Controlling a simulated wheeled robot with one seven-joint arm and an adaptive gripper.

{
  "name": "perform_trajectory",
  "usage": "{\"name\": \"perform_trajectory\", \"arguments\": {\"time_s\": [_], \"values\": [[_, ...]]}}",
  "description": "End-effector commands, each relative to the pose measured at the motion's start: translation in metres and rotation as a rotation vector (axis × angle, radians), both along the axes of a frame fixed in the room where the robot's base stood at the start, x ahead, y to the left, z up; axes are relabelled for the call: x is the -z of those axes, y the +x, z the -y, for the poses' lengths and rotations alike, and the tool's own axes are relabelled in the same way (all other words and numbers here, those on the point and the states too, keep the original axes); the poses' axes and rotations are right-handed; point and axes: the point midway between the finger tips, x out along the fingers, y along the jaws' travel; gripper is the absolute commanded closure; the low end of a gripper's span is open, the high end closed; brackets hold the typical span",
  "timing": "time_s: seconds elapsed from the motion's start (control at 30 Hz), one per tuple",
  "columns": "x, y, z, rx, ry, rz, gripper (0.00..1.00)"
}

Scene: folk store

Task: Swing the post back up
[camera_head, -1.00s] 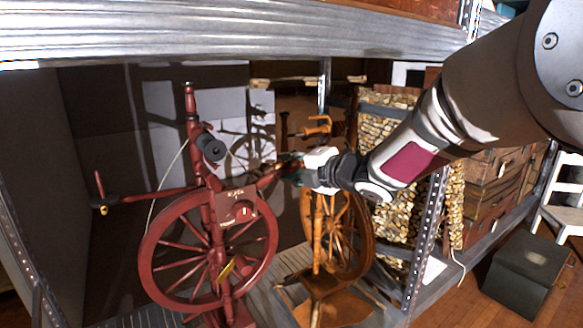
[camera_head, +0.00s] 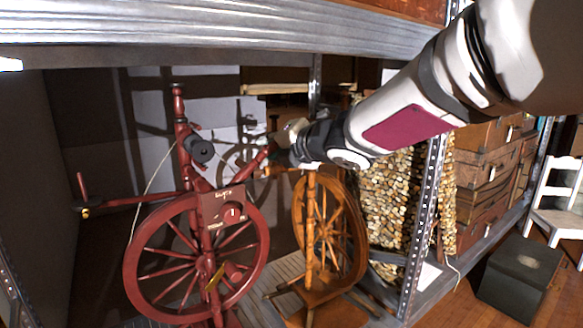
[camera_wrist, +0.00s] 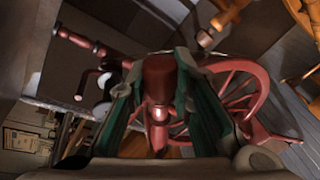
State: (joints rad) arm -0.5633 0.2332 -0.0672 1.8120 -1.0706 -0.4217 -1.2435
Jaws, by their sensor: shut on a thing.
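The red spinning wheel (camera_head: 131,262) stands at the left of the head view. A red post (camera_head: 252,165) leans up and to the right from its body, tilted well off upright. My gripper (camera_head: 270,152) is at the post's upper end, coming in from the right. In the wrist view, the post's dark red end (camera_wrist: 158,72) sits between the green-padded fingers of my gripper (camera_wrist: 157,88), which are shut on it. A second red post (camera_head: 179,110) stands upright on the left side of the wheel's body, with a dark bobbin (camera_head: 202,150) beside it.
An orange-brown spinning wheel (camera_head: 312,235) stands close to the right, below my gripper. A perforated metal shelf upright (camera_head: 424,215) and a thick metal shelf edge (camera_head: 230,38) bound the space. Stacked brown cases (camera_head: 482,170) are at the right.

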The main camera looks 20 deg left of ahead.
Motion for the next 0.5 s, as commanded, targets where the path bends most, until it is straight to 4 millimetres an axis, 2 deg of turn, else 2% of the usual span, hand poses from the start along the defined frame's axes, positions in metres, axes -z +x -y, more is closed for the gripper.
{"name": "perform_trajectory", "arguments": {"time_s": [0.2,0.5], "values": [[-0.024,-0.018,-0.015,-0.002,-0.131,0.163,1.00],[-0.045,-0.043,-0.037,-0.003,-0.295,0.351,1.00]]}}
